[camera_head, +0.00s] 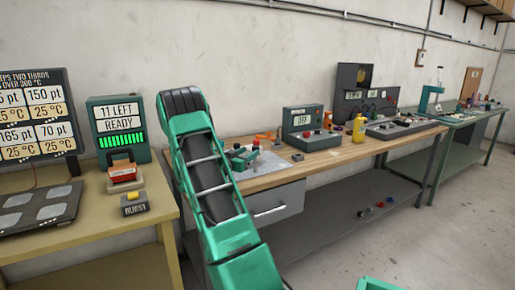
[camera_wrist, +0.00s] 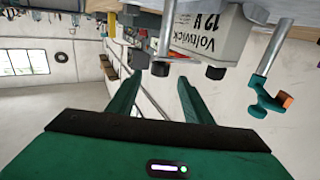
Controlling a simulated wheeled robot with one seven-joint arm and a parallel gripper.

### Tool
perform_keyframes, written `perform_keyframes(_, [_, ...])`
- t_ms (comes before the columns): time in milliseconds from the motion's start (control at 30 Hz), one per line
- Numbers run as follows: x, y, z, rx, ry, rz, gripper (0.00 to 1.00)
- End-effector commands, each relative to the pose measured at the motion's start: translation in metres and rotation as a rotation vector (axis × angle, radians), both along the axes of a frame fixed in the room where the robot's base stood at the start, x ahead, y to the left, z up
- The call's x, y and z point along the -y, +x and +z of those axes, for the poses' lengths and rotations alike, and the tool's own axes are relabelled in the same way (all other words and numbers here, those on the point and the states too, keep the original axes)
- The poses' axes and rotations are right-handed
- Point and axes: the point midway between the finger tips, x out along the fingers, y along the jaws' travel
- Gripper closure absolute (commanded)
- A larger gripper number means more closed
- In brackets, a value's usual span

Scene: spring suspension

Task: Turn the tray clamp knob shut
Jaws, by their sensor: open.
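No knob can be made out for certain as the tray clamp knob. In the wrist view a green clamp-like fitting (camera_wrist: 267,104) with an orange end sits on a metal rod at the right. In the head view a small green device (camera_head: 242,158) lies on a pale sheet (camera_head: 262,167) on the wooden bench, partly behind my arm, with an orange part (camera_head: 264,136) behind it. My gripper (camera_wrist: 156,82) shows two green fingers, apart and with nothing between them. The fitting is right of the fingers, apart from them. My gripper's fingers are not discernible in the head view.
A yellow-topped bench (camera_head: 95,222) stands left. In the wrist view, an upside-down Voltwick box (camera_wrist: 208,30) is near the fingers.

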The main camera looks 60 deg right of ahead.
Motion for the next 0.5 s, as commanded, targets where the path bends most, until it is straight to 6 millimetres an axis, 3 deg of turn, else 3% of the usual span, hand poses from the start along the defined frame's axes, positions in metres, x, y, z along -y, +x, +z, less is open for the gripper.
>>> perform_keyframes(167, [0.012, 0.0, 0.0, 0.004, -0.005, 0.005, 0.54])
perform_keyframes(500, [0.071, -0.002, 0.0, 0.003, -0.004, 0.002, 0.54])
